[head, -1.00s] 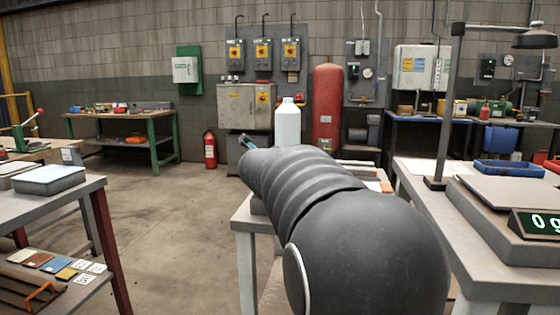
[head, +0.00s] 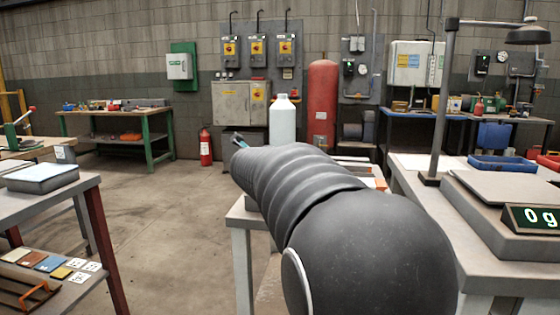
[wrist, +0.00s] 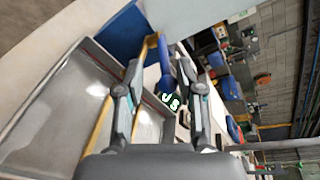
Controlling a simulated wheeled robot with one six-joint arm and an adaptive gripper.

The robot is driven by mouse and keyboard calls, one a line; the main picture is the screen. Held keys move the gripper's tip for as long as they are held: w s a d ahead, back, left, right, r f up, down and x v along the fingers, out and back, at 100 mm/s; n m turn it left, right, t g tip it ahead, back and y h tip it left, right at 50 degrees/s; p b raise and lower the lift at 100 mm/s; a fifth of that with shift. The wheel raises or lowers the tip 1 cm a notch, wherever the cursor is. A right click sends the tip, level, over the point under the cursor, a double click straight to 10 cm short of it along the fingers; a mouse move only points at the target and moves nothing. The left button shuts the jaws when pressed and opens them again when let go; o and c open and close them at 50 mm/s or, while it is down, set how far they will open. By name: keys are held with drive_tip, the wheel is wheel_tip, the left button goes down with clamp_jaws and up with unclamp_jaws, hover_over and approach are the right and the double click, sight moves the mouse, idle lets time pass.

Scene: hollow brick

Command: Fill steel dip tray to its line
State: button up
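In the wrist view, a shiny grey metal tray (wrist: 52,108) with a raised rim fills the left side, close beside my gripper (wrist: 165,82). A white bottle (head: 283,122) stands upright behind the arm. A grey box-like tray (head: 40,178) sits on the left table.
At the right, a scale (head: 500,205) reads 0 g beside a lamp-like stand (head: 441,110). A blue tray (head: 502,166) lies behind it. The left table (head: 75,195) has small coloured cards on its lower shelf. Open concrete floor (head: 165,220) lies between the tables.

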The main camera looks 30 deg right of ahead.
drive_tip(key=v, duration=1)
drive_tip(key=shift+s, duration=0.15)
drive_tip(key=shift+a, duration=0.15)
